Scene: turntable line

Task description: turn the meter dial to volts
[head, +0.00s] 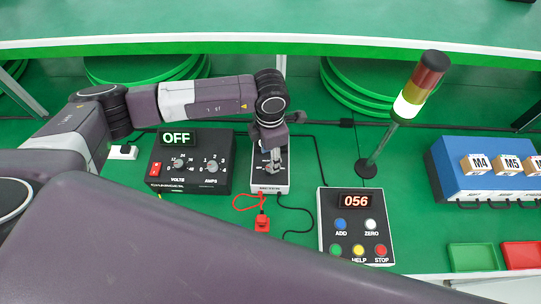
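The meter (269,186) is a narrow dark box with a light front edge, standing on the green bench near the middle of the head view. My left gripper (271,160) points down right over it, close to its face. The gripper hides the meter's dial and most of its face, so I cannot read where the dial points. Whether the fingers touch the dial, or are open or shut, is too small and covered to tell. My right gripper is not in view.
Left of the meter stands a black power supply (190,182) reading OFF. Right are a button box (356,238) reading 056 and a signal lamp (421,86). A blue rack (458,160) and green tray (472,257) stand far right. Cables and a red connector (262,223) lie in front.

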